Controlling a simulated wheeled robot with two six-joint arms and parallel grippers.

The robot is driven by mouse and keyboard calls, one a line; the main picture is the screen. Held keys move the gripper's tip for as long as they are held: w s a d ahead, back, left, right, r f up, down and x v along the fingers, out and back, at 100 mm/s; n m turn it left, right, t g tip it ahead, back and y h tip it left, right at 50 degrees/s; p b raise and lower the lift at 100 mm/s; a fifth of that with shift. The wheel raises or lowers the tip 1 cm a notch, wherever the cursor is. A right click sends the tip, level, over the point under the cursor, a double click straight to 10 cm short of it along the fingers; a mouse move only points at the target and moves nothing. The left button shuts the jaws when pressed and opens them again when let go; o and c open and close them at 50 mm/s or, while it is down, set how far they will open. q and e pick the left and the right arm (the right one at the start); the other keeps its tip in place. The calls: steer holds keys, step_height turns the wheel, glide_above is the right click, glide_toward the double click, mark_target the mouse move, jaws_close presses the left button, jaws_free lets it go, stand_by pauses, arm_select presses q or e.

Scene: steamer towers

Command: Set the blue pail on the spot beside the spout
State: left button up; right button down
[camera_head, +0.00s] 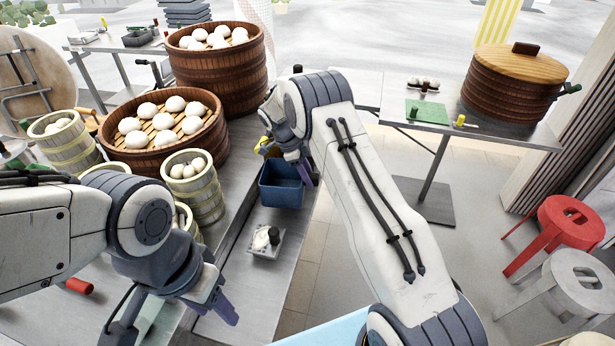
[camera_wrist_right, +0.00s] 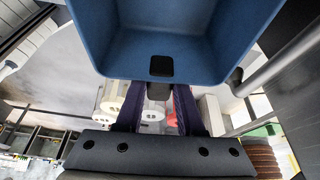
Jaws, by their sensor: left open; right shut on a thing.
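The blue pail (camera_head: 283,190) is an open, square-sided container in the middle of the head view, above or on the metal strip right of the steamers. I cannot tell whether its base touches the metal. My right gripper (camera_head: 307,172) is shut on its right rim side. In the right wrist view the pail (camera_wrist_right: 180,45) fills the top, with the gripper fingers (camera_wrist_right: 158,92) meeting at its wall. My left gripper (camera_head: 172,318) is open and empty at the lower left, low over the bench. A small yellow part (camera_head: 264,143) sits behind the pail; I cannot tell if it belongs to a spout.
Large brown steamers (camera_head: 160,145) with buns and small pale steamers (camera_head: 192,180) crowd the left. A side table (camera_head: 400,95) and stools (camera_head: 560,225) stand at right.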

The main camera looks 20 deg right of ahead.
steer(key=shift+a+f+b, duration=0.1)
steer(key=shift+f+b, duration=0.1)
steer(key=shift+b, duration=0.15)
step_height(320, 180, down, 6)
steer(key=b, duration=0.4)
steer(key=shift+r+b, duration=0.15)
steer(key=shift+b, duration=0.15)
steer(key=shift+f+b, duration=0.45)
steer(key=shift+f, duration=0.05)
steer(key=shift+c, duration=2.2)
jaws_free()
steer(key=shift+r, duration=0.15)
steer(key=b+v, duration=0.1)
steer(key=v, duration=0.9)
steer(key=shift+b, duration=0.3)
steer(key=shift+r, duration=0.15)
